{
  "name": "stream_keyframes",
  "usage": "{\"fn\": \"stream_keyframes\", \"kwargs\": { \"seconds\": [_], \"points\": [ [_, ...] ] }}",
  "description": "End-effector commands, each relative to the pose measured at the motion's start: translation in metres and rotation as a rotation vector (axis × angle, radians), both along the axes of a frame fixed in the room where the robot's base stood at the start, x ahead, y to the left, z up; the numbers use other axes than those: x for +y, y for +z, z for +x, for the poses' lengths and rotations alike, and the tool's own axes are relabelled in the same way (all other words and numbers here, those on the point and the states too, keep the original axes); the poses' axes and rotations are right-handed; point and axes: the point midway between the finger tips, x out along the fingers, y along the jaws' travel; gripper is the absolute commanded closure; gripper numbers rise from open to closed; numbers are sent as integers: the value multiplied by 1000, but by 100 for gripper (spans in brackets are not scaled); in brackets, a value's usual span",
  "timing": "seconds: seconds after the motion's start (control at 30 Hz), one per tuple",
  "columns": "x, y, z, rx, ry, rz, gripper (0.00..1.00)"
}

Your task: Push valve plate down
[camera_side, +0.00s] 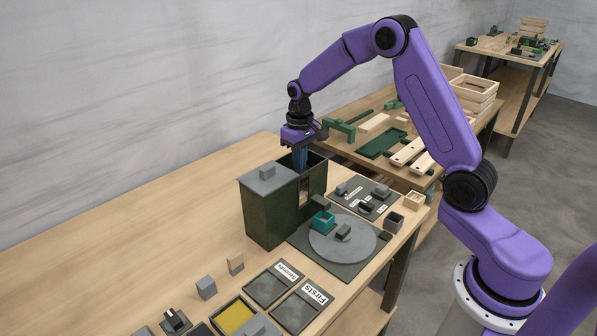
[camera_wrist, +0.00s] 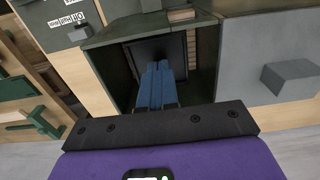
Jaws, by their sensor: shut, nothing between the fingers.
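My gripper (camera_side: 300,163) has blue fingers closed together with nothing between them. In the side view it points down into the open-topped compartment of a dark green box (camera_side: 269,215). The wrist view shows the closed fingers (camera_wrist: 157,66) inside this compartment, in front of a dark flat plate (camera_wrist: 150,47). I cannot tell for certain that this is the valve plate, or whether the fingers touch it. The lower inside of the compartment is partly hidden by the fingers and the box walls.
A grey lid with a raised block (camera_side: 267,173) covers the box's left part, close beside my gripper. The wooden table (camera_side: 130,235) is clear at left.

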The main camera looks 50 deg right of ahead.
Motion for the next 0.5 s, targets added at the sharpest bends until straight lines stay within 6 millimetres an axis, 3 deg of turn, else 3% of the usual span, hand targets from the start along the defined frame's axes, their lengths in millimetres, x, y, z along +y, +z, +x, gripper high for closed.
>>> {"fn": "stream_keyframes", "kwargs": {
  "seconds": [0.5],
  "points": [
    [0,36,1,-3,0,0,100]
  ]
}}
